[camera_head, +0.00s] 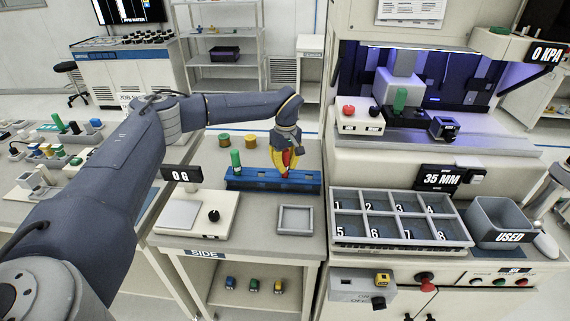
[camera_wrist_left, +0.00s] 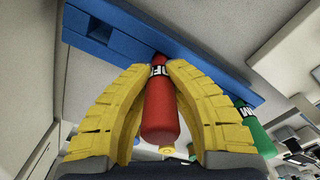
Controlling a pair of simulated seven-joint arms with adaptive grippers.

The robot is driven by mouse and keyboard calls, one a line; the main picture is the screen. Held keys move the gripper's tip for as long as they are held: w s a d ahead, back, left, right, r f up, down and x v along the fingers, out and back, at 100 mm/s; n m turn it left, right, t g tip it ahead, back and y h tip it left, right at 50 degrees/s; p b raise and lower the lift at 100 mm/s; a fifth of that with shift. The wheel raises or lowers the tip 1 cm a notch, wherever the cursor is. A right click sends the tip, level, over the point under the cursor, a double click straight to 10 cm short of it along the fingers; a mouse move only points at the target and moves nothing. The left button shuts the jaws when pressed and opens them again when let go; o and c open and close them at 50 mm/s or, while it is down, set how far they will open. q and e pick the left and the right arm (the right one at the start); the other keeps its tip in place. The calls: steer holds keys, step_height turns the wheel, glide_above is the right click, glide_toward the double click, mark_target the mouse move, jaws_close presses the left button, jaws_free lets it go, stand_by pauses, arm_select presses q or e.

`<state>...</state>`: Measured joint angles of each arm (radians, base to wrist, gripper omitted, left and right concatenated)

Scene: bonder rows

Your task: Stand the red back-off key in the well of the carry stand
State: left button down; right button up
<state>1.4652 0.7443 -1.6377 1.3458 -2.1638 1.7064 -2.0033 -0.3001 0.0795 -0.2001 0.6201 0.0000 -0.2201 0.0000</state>
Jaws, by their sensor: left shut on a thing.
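The red back-off key (camera_head: 287,158) is between the yellow fingers of my left gripper (camera_head: 286,160), above the blue stand (camera_head: 315,186). My right gripper is not in view.
A green key (camera_head: 237,162) stands at the left of the blue stand. A grey square tray (camera_head: 295,220) and a scale (camera_head: 196,213) lie in front. A numbered compartment tray (camera_head: 400,245) and a used bin (camera_head: 503,240) are to the right.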

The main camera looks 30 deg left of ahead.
arm_select(q)
steer(key=shift+f, duration=0.55)
stand_by(0.4)
steer(key=c, duration=1.4)
jaws_free()
steer(key=shift+o, duration=0.2)
step_height(320, 180, up, 12)
steer(key=shift+s+d, duration=0.1)
steer(key=shift+d, duration=0.05)
